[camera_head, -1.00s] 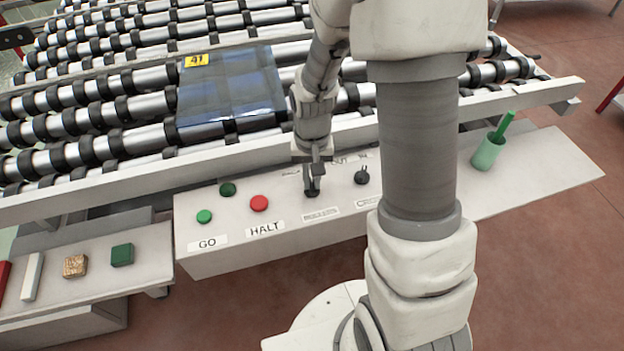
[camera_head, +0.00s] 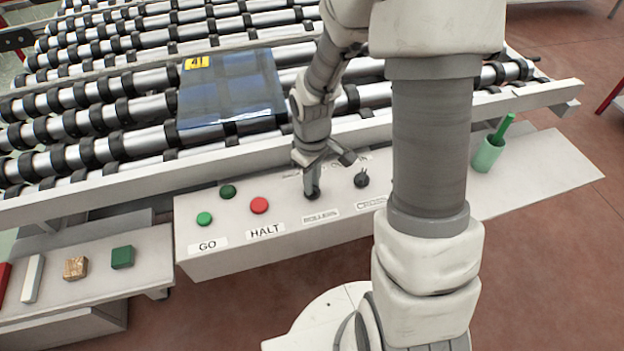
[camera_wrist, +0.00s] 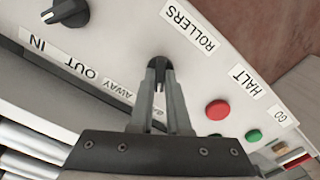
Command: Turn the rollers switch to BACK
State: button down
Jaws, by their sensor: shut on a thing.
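The rollers switch is a small black knob (camera_wrist: 159,68) on the sloped white control panel (camera_head: 225,262), above the ROLLERS label (camera_head: 321,217). My gripper (camera_wrist: 160,84) is shut on this knob, with a finger on either side of it. In the head view the gripper (camera_head: 312,188) comes down on the knob from above and hides most of it. In the wrist view an AWAY label (camera_wrist: 117,88) shows beside the gripper, and the label near it is partly hidden by a finger. The knob's exact pointing direction is hard to tell.
A second black knob (camera_head: 361,178) with IN and OUT labels is to the right. The red HALT button (camera_head: 259,204) and green GO button (camera_head: 204,217) are to the left. A green cup (camera_head: 488,154) stands right.

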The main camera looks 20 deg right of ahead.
jog(key=shift+n, duration=0.4)
jog(key=c, duration=0.9)
grip_release()
notch_tip(320, 180, up, 18)
jog(key=shift+f+p, duration=0.25)
jog(key=shift+p, duration=0.75)
jog(key=shift+r, duration=0.1)
